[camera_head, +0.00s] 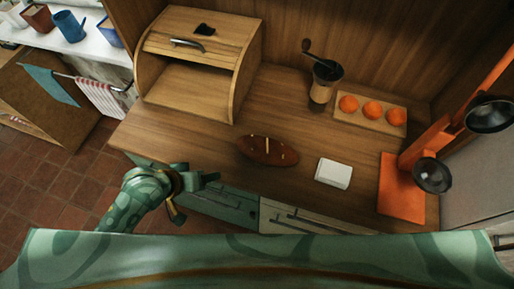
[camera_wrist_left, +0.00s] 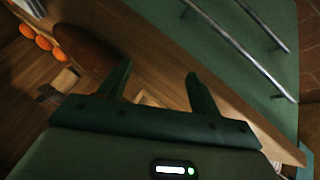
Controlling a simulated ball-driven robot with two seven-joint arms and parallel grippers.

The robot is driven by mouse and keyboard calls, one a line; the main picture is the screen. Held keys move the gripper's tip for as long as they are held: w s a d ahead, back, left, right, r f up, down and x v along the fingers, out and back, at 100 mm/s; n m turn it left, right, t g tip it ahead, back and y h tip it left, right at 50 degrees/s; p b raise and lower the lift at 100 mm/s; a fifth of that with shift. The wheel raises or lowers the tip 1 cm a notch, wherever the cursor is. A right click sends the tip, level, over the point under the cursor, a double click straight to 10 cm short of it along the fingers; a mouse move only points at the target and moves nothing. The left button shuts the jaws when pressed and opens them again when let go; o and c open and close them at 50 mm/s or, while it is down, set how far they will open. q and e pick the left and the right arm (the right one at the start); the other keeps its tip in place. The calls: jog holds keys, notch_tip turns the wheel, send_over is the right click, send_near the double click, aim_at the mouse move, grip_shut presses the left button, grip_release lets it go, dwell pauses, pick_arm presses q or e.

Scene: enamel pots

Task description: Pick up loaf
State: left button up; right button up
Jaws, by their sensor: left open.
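The loaf (camera_head: 267,151) is a long brown bread with pale marks, lying on the wooden counter near its front edge. It also shows in the left wrist view as a dark brown oval (camera_wrist_left: 88,47) at the upper left. My left gripper (camera_head: 196,191) is at the counter's front edge, to the left of the loaf and apart from it. In the left wrist view its two fingers (camera_wrist_left: 158,70) are spread with nothing between them. My right gripper is not in view.
A wooden bread box (camera_head: 197,92) with its front open stands at the back left. A white block (camera_head: 333,173) lies right of the loaf. A grinder (camera_head: 322,88), a board with orange fruits (camera_head: 343,119) and an orange stand (camera_head: 399,196) are farther right. Counter left of the loaf is clear.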

pick_arm(q)
jog(key=w+d+r+n+g+h, duration=0.25)
jog(key=r+n+h, duration=0.45)
jog(key=n, duration=0.5)
jog(key=y, duration=0.1)
send_near(261, 153)
jog(key=shift+t, duration=0.25)
jog(key=x, duration=0.4)
jog(key=shift+f+b, duration=0.3)
jog(key=shift+b, duration=0.1)
jog(key=b+x, duration=0.1)
jog(key=x, duration=0.4)
jog(key=shift+s+d, duration=0.1)
jog(key=shift+d, duration=0.15)
jog(key=c, duration=0.9)
jog(key=shift+r, duration=0.15)
